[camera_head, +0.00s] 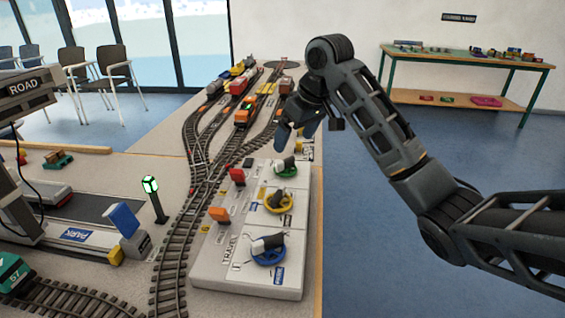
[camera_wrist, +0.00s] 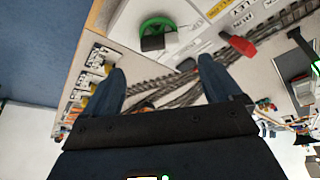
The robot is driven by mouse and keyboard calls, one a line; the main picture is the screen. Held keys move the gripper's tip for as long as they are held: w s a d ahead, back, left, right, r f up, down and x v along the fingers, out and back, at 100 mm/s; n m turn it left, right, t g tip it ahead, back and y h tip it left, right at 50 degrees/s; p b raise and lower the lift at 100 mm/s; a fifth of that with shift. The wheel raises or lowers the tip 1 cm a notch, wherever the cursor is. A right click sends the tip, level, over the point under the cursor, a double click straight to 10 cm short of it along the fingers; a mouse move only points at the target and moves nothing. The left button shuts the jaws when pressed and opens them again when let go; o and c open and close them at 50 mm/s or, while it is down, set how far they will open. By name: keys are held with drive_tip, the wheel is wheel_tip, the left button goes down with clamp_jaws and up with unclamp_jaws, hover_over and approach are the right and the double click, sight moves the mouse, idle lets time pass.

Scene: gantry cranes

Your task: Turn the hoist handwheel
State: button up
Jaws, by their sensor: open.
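Three handwheels stand in a row on a pale control panel (camera_head: 207,273): green (camera_head: 285,171), yellow (camera_head: 279,203) and blue (camera_head: 268,254). The blue one is beside the word TRAVEL; I cannot read which one is labelled hoist. My gripper (camera_head: 294,138) is open and empty, above and just beyond the green wheel, apart from it. In the wrist view my two fingers (camera_wrist: 161,70) are spread, and the green wheel (camera_wrist: 169,22) with its dark block lies past the fingertips. The yellow and blue wheels do not show there.
Red (camera_head: 237,176) and orange (camera_head: 220,215) levers stand on the panel's left side. Model tracks with an orange locomotive (camera_head: 246,108) run left of the panel. A green signal lamp (camera_head: 150,186) stands further left. Open floor lies to the right.

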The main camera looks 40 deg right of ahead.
sight(287, 160)
drive_tip(key=shift+b+x, duration=0.4)
drive_tip(key=shift+x, duration=3.55)
drive_tip(key=c, duration=1.1)
drive_tip(key=shift+o, duration=0.2)
